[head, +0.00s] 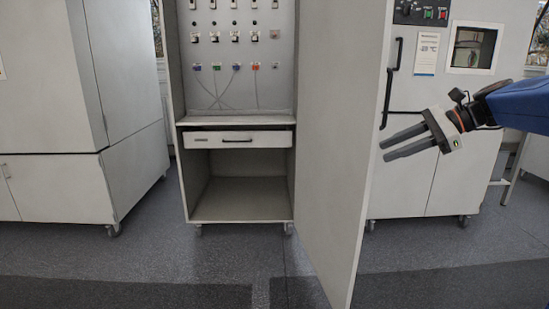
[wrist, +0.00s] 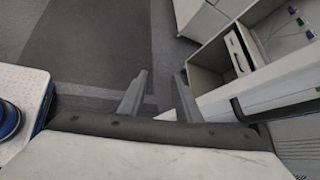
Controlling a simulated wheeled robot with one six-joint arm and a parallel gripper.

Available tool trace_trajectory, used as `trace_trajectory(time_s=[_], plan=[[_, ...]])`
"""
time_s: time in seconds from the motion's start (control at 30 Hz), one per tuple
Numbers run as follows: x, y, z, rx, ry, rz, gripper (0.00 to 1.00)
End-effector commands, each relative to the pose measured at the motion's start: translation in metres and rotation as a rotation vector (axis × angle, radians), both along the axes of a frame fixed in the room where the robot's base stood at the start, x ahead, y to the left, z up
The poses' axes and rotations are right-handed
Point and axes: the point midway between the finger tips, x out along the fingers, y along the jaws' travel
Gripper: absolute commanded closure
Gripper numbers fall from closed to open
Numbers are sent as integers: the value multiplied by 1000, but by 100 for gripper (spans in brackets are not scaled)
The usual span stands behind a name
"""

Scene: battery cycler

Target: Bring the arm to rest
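My gripper (head: 404,143) is held in the air at the right of the head view, in front of a white cabinet and to the right of the open door. Its two grey fingers point left and stand apart, with nothing between them. In the wrist view my gripper (wrist: 158,92) shows its two fingers parted, with floor between and beyond them. My blue arm (head: 520,105) reaches in from the right edge of the head view.
The cycler cabinet (head: 186,195) stands open, with its drawer (head: 237,139) shut above an empty lower bay. Its door (head: 338,140) swings out toward me, close to my fingertips. A chamber (head: 405,190) stands behind my gripper. Floor (head: 150,255) in front is clear.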

Motion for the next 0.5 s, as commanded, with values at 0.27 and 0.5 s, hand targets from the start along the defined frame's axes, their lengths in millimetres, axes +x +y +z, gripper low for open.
trace_trajectory(time_s=[0.27, 0.5], plan=[[-87, 49, -70, -356, -144, 202, 69], [-161, 61, -131, -661, -293, 435, 69]])
